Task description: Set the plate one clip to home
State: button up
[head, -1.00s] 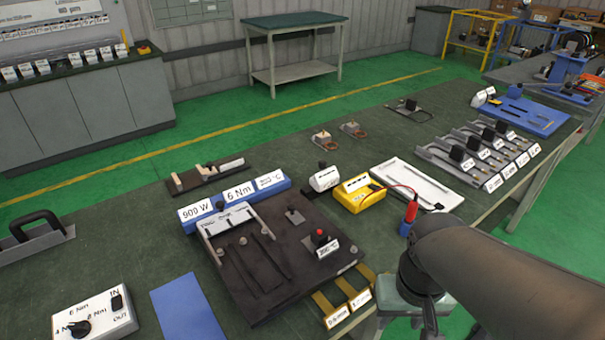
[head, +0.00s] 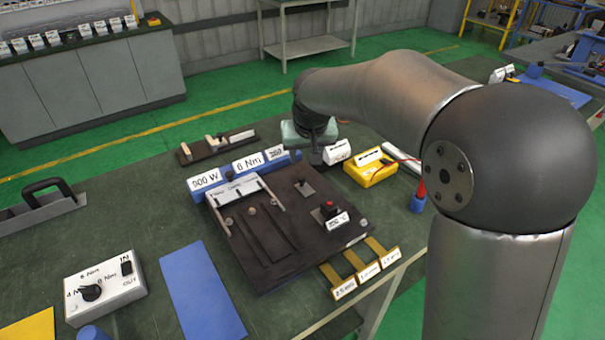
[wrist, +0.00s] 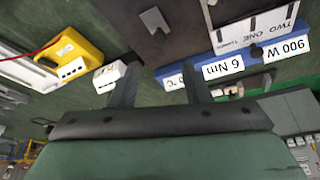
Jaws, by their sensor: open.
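The dark fixture board (head: 290,245) lies on the green table in the head view. A pale label strip (head: 236,189) crosses its far left end. In the wrist view the strip (wrist: 273,28) reads TWO and ONE. Two small pale knobs, one on the left (head: 228,221) and one on the right (head: 252,210), sit near the long slots; I cannot tell which is the plate one clip. A metal tab (head: 304,188) stands on the board. My gripper (wrist: 160,88) is open and empty, above the table just beyond the board's far edge. In the head view its fingertips are hard to make out.
A blue bar (wrist: 215,69) with 900 W and 6 Nm labels runs along the board's far edge. A white labelled block (wrist: 108,77) and a yellow meter (wrist: 70,55) are close to my gripper. A red button (head: 328,207) stands on the board.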

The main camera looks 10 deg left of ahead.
aim_at(302, 178)
jog(key=p+x, duration=0.1)
jog(key=x, duration=1.1)
jog(key=shift+s, duration=0.1)
jog(key=shift+c, duration=0.2)
